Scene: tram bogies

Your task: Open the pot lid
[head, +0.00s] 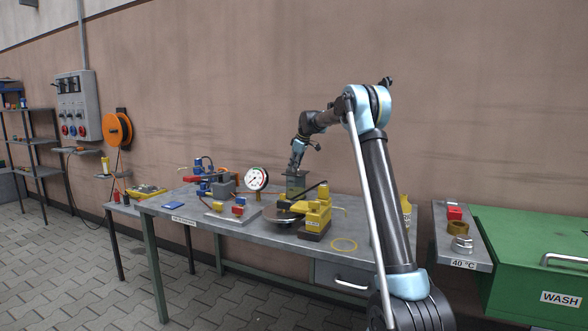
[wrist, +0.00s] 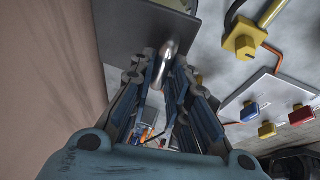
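The pot is a small greenish box (head: 296,186) at the back of the grey workbench, with a flat dark grey lid (head: 297,172) on top. In the wrist view the lid (wrist: 125,30) fills the upper left, and its shiny metal handle (wrist: 170,48) stands between my fingers. My gripper (head: 297,165) points down just above the lid. In the wrist view my gripper (wrist: 166,68) has one finger on each side of the handle. I cannot tell whether the fingers press on it. The fingers hide part of the handle and lid.
A round gauge (head: 256,179) and blue and red fittings stand left of the pot. A yellow ring (head: 344,244) lies near the front edge. A wall is close behind. A green chest (head: 530,235) stands right.

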